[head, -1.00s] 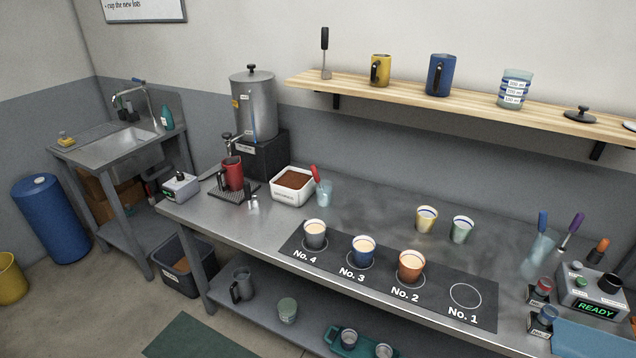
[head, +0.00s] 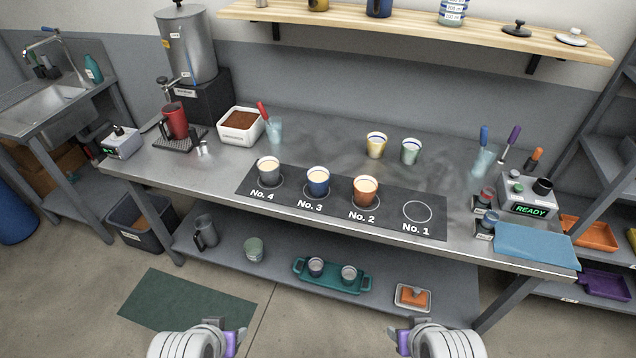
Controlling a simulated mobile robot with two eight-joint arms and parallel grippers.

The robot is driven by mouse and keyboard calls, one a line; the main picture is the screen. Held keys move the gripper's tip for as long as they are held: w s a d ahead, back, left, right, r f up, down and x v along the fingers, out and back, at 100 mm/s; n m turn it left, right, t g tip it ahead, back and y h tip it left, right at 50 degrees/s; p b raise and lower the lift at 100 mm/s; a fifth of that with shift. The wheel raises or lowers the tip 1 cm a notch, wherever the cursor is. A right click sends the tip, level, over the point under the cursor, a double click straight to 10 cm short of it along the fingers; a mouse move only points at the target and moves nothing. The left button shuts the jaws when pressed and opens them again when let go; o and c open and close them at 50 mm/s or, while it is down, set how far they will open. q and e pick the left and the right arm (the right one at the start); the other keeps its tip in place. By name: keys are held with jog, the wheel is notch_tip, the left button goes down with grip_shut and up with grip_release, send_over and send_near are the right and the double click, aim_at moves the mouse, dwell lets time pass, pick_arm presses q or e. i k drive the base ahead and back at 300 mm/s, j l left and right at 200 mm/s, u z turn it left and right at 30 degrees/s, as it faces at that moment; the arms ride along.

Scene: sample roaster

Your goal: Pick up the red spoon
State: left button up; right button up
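The red spoon (head: 263,111) stands tilted in a clear glass (head: 274,130) on the steel counter, right of a white tub of brown grounds (head: 240,126). Its red handle points up and to the left; its lower end is inside the glass and hard to make out. My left gripper (head: 238,341) is at the bottom of the head view, low in front of the counter and far from the spoon. My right gripper (head: 394,340) is also at the bottom, further right. Both touch nothing that I can see. Their finger gaps cannot be made out.
A black mat (head: 330,211) holds three filled cups near the glass. A red mug (head: 174,121) stands left of the tub. Two cups stand behind the mat. A control box (head: 527,196) and blue cloth (head: 535,246) lie right. The lower shelf holds a teal tray (head: 332,277).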

aim_at(261, 109)
jog(key=i+j+u, duration=0.1)
jog(key=i+j, duration=0.2)
jog(key=i+j+u, duration=0.1)
jog(key=i+j, duration=0.2)
jog(key=i, duration=0.25)
jog(key=i+j+u, duration=0.1)
jog(key=i+j, duration=0.15)
jog(key=i, duration=0.2)
jog(key=i+j+u, duration=0.1)
jog(key=i, duration=0.3)
jog(key=i+j+u, duration=0.1)
jog(key=i+j, duration=0.2)
jog(key=i, duration=0.15)
